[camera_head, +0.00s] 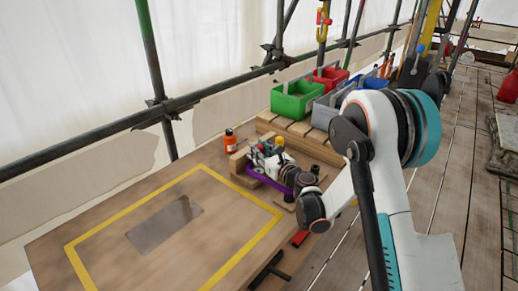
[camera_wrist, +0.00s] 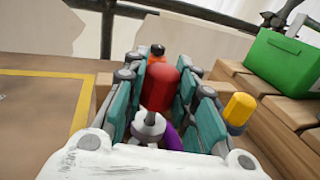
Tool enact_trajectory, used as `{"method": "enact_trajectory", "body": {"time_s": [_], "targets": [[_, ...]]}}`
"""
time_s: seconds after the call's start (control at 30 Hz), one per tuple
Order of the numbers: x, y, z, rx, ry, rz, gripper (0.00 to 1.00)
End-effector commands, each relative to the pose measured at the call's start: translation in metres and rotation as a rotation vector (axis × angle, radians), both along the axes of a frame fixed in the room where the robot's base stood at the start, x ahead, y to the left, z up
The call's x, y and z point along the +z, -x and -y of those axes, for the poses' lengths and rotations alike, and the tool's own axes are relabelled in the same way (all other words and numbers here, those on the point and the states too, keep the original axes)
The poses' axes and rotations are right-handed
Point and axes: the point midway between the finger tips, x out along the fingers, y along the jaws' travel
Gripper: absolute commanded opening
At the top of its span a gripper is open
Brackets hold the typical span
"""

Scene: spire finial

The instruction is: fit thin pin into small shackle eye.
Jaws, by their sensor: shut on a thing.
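My gripper (camera_wrist: 163,72) has its teal fingers on either side of a red, round-topped piece (camera_wrist: 160,88) in the wrist view, and it is shut on it. A grey metal ringed part (camera_wrist: 148,124) shows below the red piece, nearer the palm. In the head view my gripper (camera_head: 262,153) is low over the right end of the workbench, by a wooden block (camera_head: 239,161) and a purple piece (camera_head: 263,179). The fingers and small parts there overlap. I cannot make out the thin pin or the small shackle eye for certain.
An orange bottle (camera_head: 230,140) stands close behind my gripper. A yellow-topped piece (camera_wrist: 239,108) is to its right in the wrist view. Green (camera_head: 297,100) and red (camera_head: 330,77) bins stand on slats behind. The yellow-outlined bench area (camera_head: 110,222) is clear except for a grey plate (camera_head: 165,224).

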Motion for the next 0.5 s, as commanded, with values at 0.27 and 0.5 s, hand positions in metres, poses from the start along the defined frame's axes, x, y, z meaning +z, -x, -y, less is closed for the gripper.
{"method": "enact_trajectory", "body": {"time_s": [0.27,0.5], "targets": [[-0.007,0.0,0.0,0.0,0.0,0.0,0.01],[-0.012,0.0,0.0,0.0,0.0,0.0,0.01]]}}
